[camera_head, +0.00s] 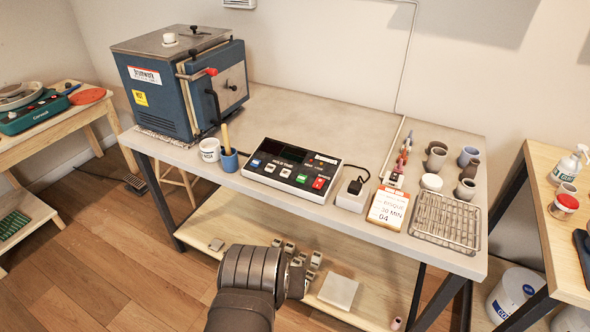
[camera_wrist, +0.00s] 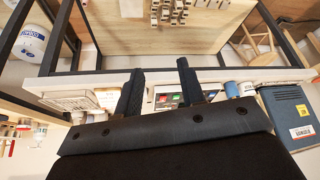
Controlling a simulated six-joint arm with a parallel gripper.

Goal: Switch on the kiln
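The blue kiln (camera_head: 185,85) stands at the back left of the grey table, its front door shut. A control box (camera_head: 272,158) with a dark display and a row of buttons lies near the table's front edge. It has a green button (camera_head: 301,178) and a red button (camera_head: 319,183). In the wrist view, which looks upside down, the kiln (camera_wrist: 290,112) is at the right. The control box (camera_wrist: 168,90) shows partly between and beside the fingers. My gripper (camera_wrist: 160,68) is open and empty. In the head view my wrist hides its fingers, in front of the table.
The lower shelf (camera_head: 235,225) holds several small blocks.

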